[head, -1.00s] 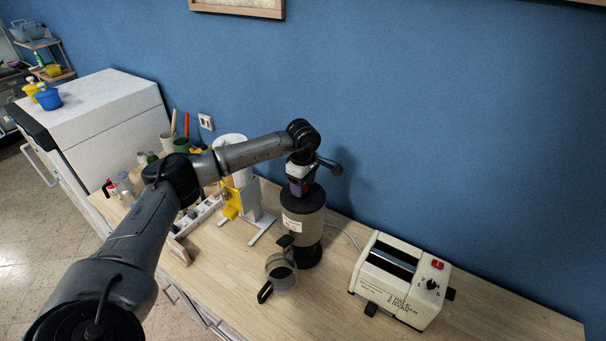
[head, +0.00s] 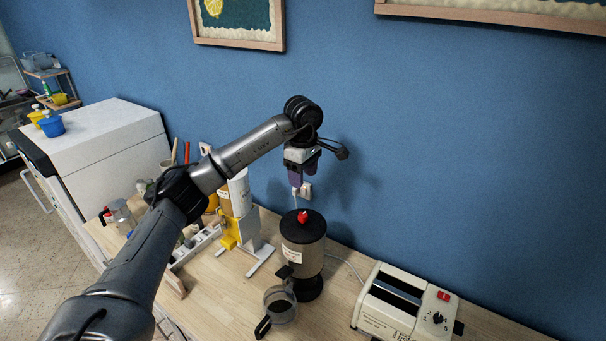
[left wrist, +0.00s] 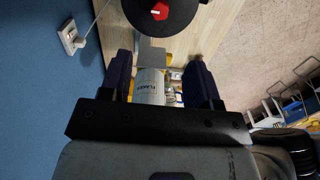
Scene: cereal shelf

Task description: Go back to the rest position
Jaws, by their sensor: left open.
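My left gripper (head: 297,178) hangs in the air above the coffee maker (head: 303,243), pointing down, close to the blue wall. In the left wrist view its two dark fingers (left wrist: 158,82) are apart with nothing held between them. The coffee maker is a grey and black cylinder with a red knob on its lid; the knob and lid also show at the top of the left wrist view (left wrist: 162,12). My right gripper is not in view.
A glass jug (head: 279,306) stands in front of the coffee maker. A cream toaster (head: 402,303) is to the right. A yellow and white dispenser (head: 238,212) stands to the left. A white cabinet (head: 95,140) is at far left. A wall socket (left wrist: 69,36) is nearby.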

